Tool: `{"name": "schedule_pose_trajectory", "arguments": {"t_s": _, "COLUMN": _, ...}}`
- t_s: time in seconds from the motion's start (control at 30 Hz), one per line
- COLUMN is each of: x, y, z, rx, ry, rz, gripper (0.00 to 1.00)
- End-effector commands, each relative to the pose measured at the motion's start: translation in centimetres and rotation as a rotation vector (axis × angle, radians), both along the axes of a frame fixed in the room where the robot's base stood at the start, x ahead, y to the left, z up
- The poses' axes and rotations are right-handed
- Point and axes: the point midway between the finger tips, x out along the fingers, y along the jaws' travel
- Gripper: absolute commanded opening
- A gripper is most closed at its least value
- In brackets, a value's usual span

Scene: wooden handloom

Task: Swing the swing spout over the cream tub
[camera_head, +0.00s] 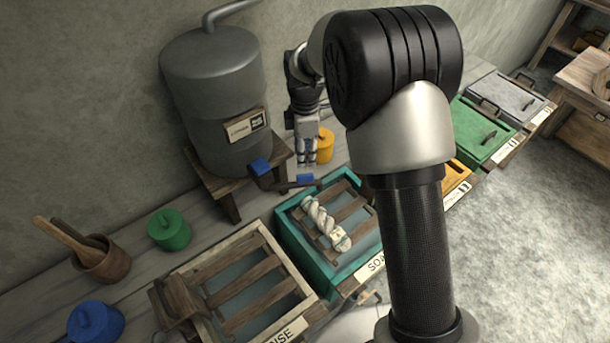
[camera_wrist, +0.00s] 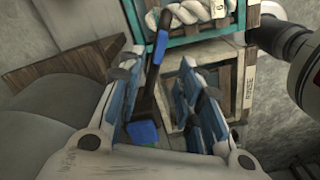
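The swing spout (camera_head: 285,184) is a dark bar with blue parts at both ends, low in front of the grey tank. Its outer blue end is close to the back edge of the teal tub (camera_head: 285,243). The cream tub (camera_head: 298,314), with wooden slats, stands to the left of the teal one. My gripper (camera_head: 307,163) points down just above the spout's outer end. In the wrist view, my gripper (camera_wrist: 165,100) has its fingers wide apart, with the spout (camera_wrist: 150,88) showing between them. The cream tub (camera_wrist: 240,75) is partly hidden by a finger there. I see no clear contact.
The tank (camera_head: 215,100) stands on a wooden stool behind the tubs. A twisted white skein (camera_head: 325,222) lies on the teal tub's slats. A yellow pot (camera_head: 325,146) is behind my gripper. A green pot (camera_head: 169,230), blue pot (camera_head: 95,320) and wooden mortar (camera_head: 103,262) stand left.

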Motion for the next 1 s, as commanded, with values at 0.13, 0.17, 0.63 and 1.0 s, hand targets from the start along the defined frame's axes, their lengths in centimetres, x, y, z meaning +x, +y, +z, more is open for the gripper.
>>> {"name": "schedule_pose_trajectory", "arguments": {"t_s": 0.13, "x": -0.1, "y": 0.0, "z": -3.7, "rx": -0.002, "ry": 0.005, "rz": -0.001, "gripper": 0.33}}
{"name": "schedule_pose_trajectory", "arguments": {"t_s": 0.17, "x": -0.1, "y": 0.0, "z": -4.3, "rx": 0.000, "ry": 0.004, "rz": -0.001, "gripper": 0.33}}
{"name": "schedule_pose_trajectory", "arguments": {"t_s": 0.63, "x": 0.0, "y": 0.0, "z": -10.0, "rx": 0.000, "ry": 0.000, "rz": -0.001, "gripper": 0.33}}
{"name": "schedule_pose_trajectory", "arguments": {"t_s": 1.0, "x": 0.0, "y": 0.0, "z": -10.1, "rx": 0.000, "ry": 0.000, "rz": -0.001, "gripper": 0.27}}
